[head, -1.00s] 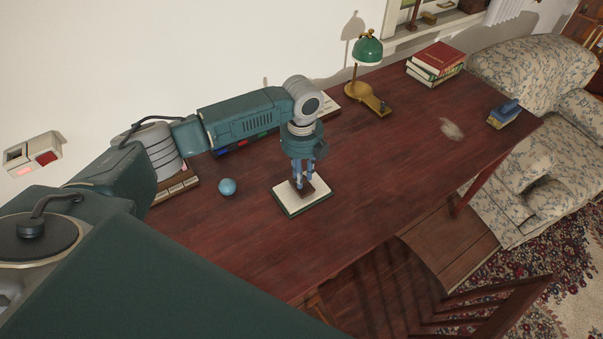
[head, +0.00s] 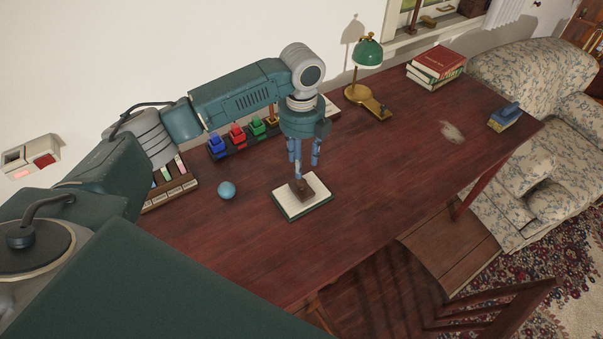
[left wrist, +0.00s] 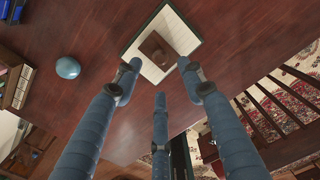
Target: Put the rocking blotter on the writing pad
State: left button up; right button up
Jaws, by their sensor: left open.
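The rocking blotter (head: 308,189), small and brown, rests on the white sheet of the dark-edged writing pad (head: 291,208). In the left wrist view the blotter (left wrist: 155,48) lies well inside the edges of the pad (left wrist: 184,36). My left gripper (head: 305,168) is open and empty, pointing down just above the blotter. Its spread fingers (left wrist: 158,78) show in the left wrist view, with a gap between them and the blotter. In the head view a finger partly overlaps the blotter's top. My right gripper is not in view.
A blue ball (head: 227,190) lies left of the pad. Coloured blocks on a rack (head: 238,137) stand behind my arm. A green lamp (head: 367,53), stacked books (head: 436,65) and a blue-topped item (head: 505,116) are farther right. The desk right of the pad is clear.

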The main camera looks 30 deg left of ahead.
pick_arm(q)
jog(key=shift+r, duration=2.3)
